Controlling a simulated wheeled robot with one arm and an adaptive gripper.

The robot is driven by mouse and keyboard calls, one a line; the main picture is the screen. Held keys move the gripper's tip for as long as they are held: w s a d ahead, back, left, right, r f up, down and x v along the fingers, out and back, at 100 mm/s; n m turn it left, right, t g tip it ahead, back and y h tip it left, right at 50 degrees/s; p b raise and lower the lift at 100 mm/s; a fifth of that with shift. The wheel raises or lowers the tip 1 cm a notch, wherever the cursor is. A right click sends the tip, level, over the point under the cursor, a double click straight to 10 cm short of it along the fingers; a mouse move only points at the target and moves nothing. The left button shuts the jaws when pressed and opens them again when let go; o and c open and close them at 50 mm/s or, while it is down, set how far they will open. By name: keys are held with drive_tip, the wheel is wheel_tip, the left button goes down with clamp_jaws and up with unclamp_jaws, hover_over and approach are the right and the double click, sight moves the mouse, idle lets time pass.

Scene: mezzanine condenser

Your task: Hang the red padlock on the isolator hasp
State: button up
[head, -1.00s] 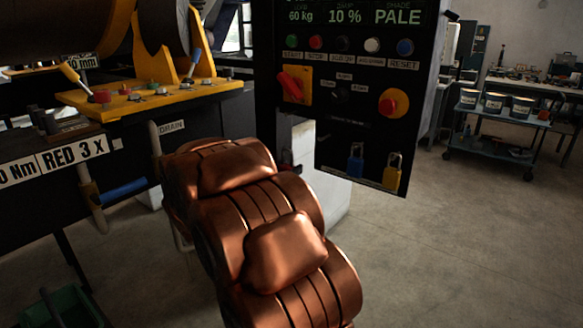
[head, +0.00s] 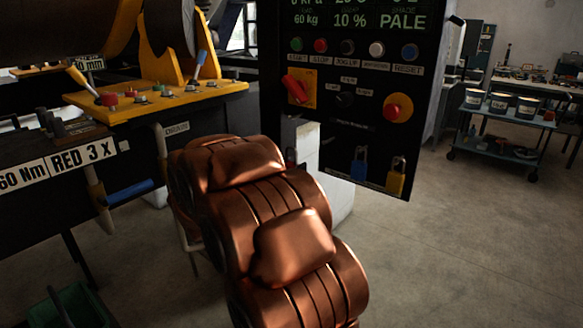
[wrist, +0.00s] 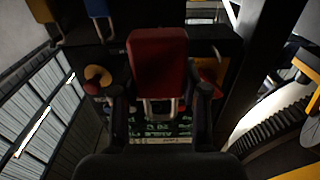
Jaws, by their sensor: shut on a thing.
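The red padlock (wrist: 158,65) is between the two fingers of my gripper (wrist: 160,90) in the wrist view. The gripper is shut on its body, and the metal shackle (wrist: 158,107) points down in that picture, toward the panel display. The isolator, a red handle on a yellow plate (head: 298,90), is on the black control panel. Part of it shows in the wrist view (wrist: 210,70), right of the padlock and partly behind a finger. I cannot make out the hasp. In the head view my copper arm hides the gripper and the red padlock.
A blue padlock (head: 359,166) and a yellow padlock (head: 396,177) hang along the panel's lower edge. A red stop button (head: 397,107) is right of the isolator. A yellow machine bracket (head: 160,95) stands left. A cart (head: 500,140) stands far right, with clear floor before it.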

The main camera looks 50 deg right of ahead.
drive_tip(key=shift+r, duration=0.15)
drive_tip(key=a+p, duration=0.2)
drive_tip(key=a, duration=0.5)
drive_tip(key=shift+s+a+r, duration=0.15)
drive_tip(key=shift+a, duration=0.1)
idle(0.7)
